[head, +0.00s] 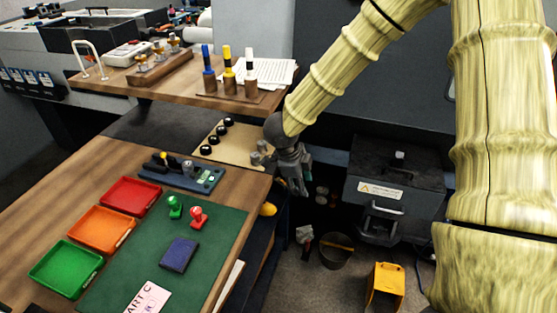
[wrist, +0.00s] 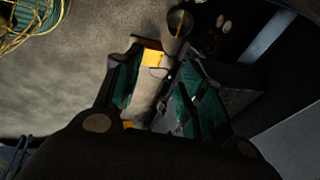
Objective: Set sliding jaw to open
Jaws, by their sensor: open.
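My gripper (head: 296,182) hangs to the right of the fixture, past the table's right edge and over the floor. In the wrist view my gripper (wrist: 158,95) shows two teal-padded fingers apart with nothing held between them. The fixture does not show in the wrist view.
Red (head: 131,195), orange (head: 101,229) and green (head: 66,268) trays stand left of a green mat (head: 213,232). Green (head: 175,206) and red (head: 198,216) stamps stand on the mat. A raised wooden shelf (head: 190,92) stands behind. A grey cabinet (head: 396,190) stands right of my gripper.

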